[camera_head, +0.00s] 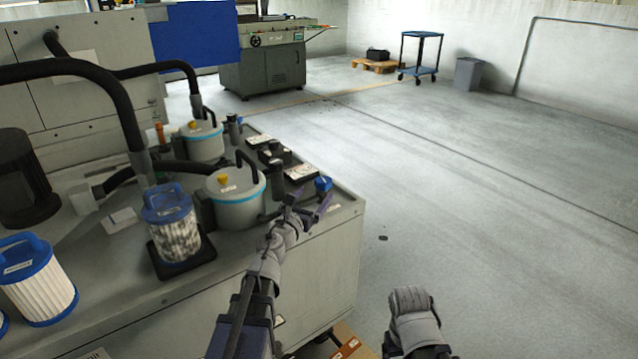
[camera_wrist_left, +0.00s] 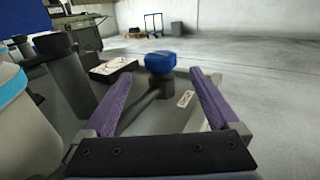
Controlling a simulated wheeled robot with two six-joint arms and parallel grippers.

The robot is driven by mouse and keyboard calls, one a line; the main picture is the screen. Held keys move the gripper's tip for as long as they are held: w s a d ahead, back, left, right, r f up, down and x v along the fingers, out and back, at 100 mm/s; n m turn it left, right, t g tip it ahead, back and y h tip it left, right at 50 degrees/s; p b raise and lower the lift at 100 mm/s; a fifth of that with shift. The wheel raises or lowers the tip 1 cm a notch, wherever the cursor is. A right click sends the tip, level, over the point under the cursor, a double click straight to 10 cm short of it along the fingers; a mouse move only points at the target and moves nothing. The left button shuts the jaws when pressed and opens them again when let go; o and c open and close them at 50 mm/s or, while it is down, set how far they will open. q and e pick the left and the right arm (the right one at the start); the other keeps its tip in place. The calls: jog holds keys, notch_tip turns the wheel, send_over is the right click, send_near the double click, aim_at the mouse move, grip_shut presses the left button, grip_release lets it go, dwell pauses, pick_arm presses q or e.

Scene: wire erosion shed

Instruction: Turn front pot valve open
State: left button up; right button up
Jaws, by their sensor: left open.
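The front pot (camera_head: 236,207) is a grey lidded pot with a light blue band and a yellow knob, on the bench. Its valve has a blue handle (camera_head: 323,184) on a dark stem to the right of the pot. In the left wrist view the blue handle (camera_wrist_left: 159,62) stands beyond the fingertips, roughly centred between them. My left gripper (camera_head: 308,202) is open and empty, just short of the handle, with its purple fingers (camera_wrist_left: 157,76) apart. I cannot make out contact.
A second pot (camera_head: 203,141) stands behind. A blue-topped filter (camera_head: 172,225) and a white filter (camera_head: 37,280) stand left on the bench (camera_head: 315,250). Thick black hoses (camera_head: 110,85) arch over it. A white-labelled block (camera_wrist_left: 113,68) lies near the valve. The floor to the right is open.

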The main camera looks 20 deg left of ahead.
aim_at(322, 187)
pick_arm(q)
jog(key=shift+w, duration=0.1)
jog(key=w, duration=0.5)
jog(key=w+d, duration=0.1)
jog(key=w, duration=0.1)
jog(key=shift+w, duration=0.35)
jog(key=shift+s, duration=0.1)
jog(key=c, duration=1.4)
jog(key=shift+o, duration=0.2)
jog(key=shift+d+n+y, duration=0.15)
jog(key=shift+n+y, duration=0.85)
jog(key=shift+y, duration=0.6)
jog(key=shift+n+y, duration=0.5)
jog(key=shift+y, duration=0.3)
